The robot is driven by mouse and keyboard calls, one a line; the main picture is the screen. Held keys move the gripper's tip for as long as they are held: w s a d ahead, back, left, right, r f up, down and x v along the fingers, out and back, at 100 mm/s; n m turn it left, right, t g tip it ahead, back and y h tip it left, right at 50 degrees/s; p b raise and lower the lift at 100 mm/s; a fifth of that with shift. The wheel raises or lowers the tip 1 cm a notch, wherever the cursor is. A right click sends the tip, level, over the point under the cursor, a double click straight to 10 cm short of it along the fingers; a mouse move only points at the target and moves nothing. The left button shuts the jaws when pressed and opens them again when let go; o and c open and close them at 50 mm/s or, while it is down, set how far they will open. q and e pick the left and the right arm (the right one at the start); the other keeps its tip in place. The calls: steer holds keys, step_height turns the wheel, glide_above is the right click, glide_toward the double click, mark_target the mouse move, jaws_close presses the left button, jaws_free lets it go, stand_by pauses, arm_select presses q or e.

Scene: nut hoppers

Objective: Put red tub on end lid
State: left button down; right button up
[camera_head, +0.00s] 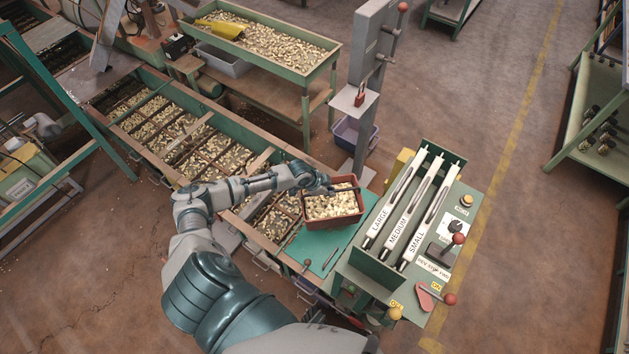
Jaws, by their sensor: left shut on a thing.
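The red tub (336,221) is full of pale nuts and is upright near the middle of the head view. My left gripper (326,187) reaches in from the left and is shut on the tub at its far left rim; its fingers are partly hidden by my arm. The tub appears over the flat teal end lid (352,238) at the near end of the long hopper bench. I cannot tell whether the tub touches the lid or is held just above it. My right gripper does not show.
A panel with bars marked large, medium and small (411,205) stands right of the lid. Thin tools (330,258) lie on the lid in front of the tub. Nut compartments (190,139) run to the left. A grey post (371,60) rises behind.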

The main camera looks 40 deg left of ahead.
mark_target(337, 221)
arm_select(q)
steer(key=d, duration=0.6)
steer(key=f, duration=0.6)
steer(key=shift+w+a+f+b, duration=0.1)
steer(key=shift+w+b, duration=0.2)
steer(key=shift+b, duration=0.05)
steer(key=shift+d+f, duration=0.2)
steer(key=shift+f, duration=0.15)
steer(key=c, duration=1.5)
jaws_free()
steer(key=shift+s+f, duration=0.15)
steer(key=shift+o, duration=1.4)
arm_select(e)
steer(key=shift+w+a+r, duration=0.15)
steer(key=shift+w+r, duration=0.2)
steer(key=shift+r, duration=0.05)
